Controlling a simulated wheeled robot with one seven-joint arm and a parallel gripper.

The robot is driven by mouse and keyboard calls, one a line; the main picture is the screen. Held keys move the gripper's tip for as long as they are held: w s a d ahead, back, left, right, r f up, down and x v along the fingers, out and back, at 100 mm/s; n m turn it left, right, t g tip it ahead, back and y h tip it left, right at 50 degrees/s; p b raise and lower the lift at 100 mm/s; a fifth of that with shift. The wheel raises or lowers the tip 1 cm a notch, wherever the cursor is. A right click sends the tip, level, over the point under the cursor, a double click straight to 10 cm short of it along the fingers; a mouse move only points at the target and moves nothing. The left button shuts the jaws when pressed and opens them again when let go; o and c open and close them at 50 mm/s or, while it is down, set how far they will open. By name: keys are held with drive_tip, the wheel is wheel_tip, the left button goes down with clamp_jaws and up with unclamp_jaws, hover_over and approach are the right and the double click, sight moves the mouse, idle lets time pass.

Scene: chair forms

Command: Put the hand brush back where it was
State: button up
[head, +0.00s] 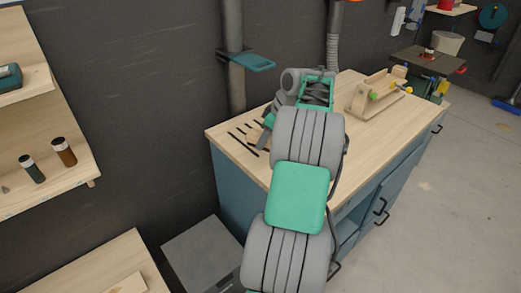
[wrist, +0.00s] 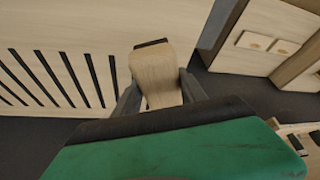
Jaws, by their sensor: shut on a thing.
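The hand brush (wrist: 157,70) shows in the wrist view as a pale wooden body with a dark strip at its far end. My gripper (wrist: 160,95) is shut on it, with one dark finger on each side. In the head view my gripper (head: 265,137) is over the left end of the workbench (head: 222,136), and a small part of the pale brush (head: 253,136) shows beside it. Dark parallel slots or strips lie in the pale top there, and also show in the wrist view. My arm hides part of the bench. I cannot tell whether the brush touches the top.
A wooden rack (head: 372,101) with green and yellow pieces stands farther along the bench. A teal bracket (head: 246,61) juts from a pipe behind the bench. Shelves with bottles (head: 64,152) are at left, and a grey box (head: 205,257) stands below.

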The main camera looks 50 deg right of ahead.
sight(261, 157)
drive_tip(key=w+f, duration=0.2)
drive_tip(key=shift+w+f, duration=0.2)
drive_tip(key=shift+f, duration=0.2)
wheel_tip(261, 157, down, 3)
drive_tip(key=shift+d+r, duration=0.1)
drive_tip(key=shift+r, duration=0.05)
drive_tip(key=shift+f, duration=0.3)
drive_tip(key=o, duration=1.3)
